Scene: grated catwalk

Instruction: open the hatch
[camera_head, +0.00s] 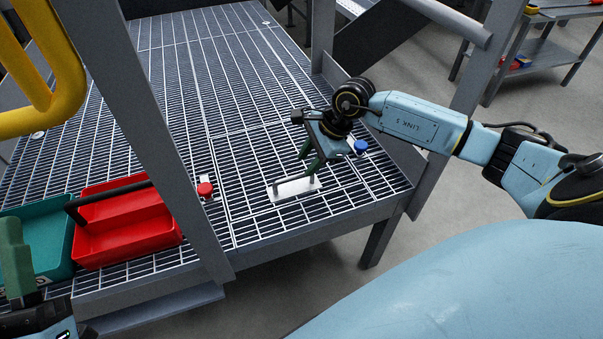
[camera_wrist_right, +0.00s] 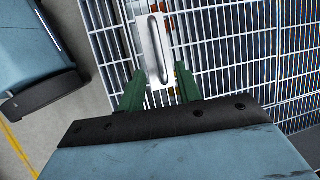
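The hatch (camera_head: 250,165) is a grated panel lying flat, level with the catwalk floor. Its silver handle (camera_head: 293,187) sits on a pale plate near the front edge and also shows in the right wrist view (camera_wrist_right: 155,45). A red knob (camera_head: 205,189) is left of the handle and a blue knob (camera_head: 361,147) is right of it. My right gripper (camera_head: 311,162) is over the handle, with its green fingers (camera_wrist_right: 160,90) apart on either side of the handle's near end. Contact cannot be told. My left gripper (camera_head: 15,262) is partly cut off at the lower left.
A red tray (camera_head: 130,240) with a dark handle and a teal tray (camera_head: 45,240) stand on the grating at left. A grey post (camera_head: 150,120) and a yellow rail (camera_head: 40,115) rise nearby. The grating behind the hatch is clear. A shelf (camera_head: 540,55) stands at the far right.

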